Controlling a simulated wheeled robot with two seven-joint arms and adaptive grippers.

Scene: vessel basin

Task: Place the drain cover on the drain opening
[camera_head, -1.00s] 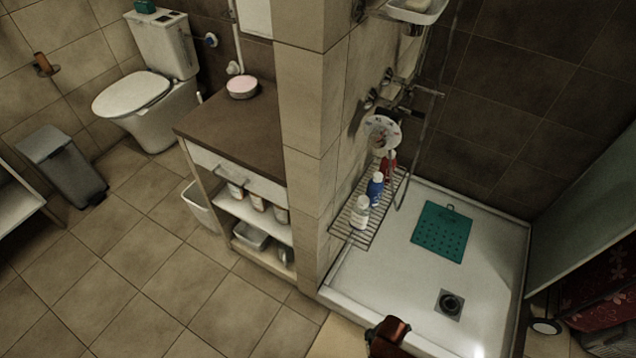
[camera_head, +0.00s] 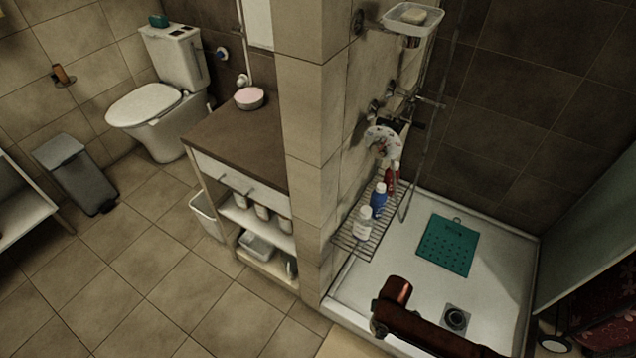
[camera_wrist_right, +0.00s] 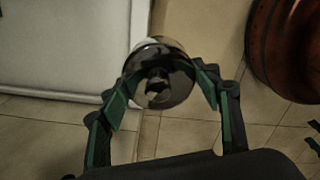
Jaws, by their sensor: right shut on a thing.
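The drain opening (camera_head: 456,318) is a dark round hole in a square grey plate, set in the white shower tray (camera_head: 487,300) near its front. In the right wrist view my right gripper (camera_wrist_right: 164,80) is shut on a shiny round metal piece, which looks like the drain cover (camera_wrist_right: 158,88). Its green-padded fingers are on either side of the piece. The piece is over or near floor tiles in that view, with a pale panel behind. In the head view the held piece and the gripper are not visible; only my dark red arm shows at the bottom. My left gripper is not in view.
A teal perforated mat (camera_head: 447,246) lies in the tray behind the drain. A wire rack (camera_head: 356,243) with bottles hangs on the tiled wall pillar (camera_head: 309,150). A glass panel (camera_head: 590,240) bounds the tray's right side. The tiled floor at left (camera_head: 140,260) is open.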

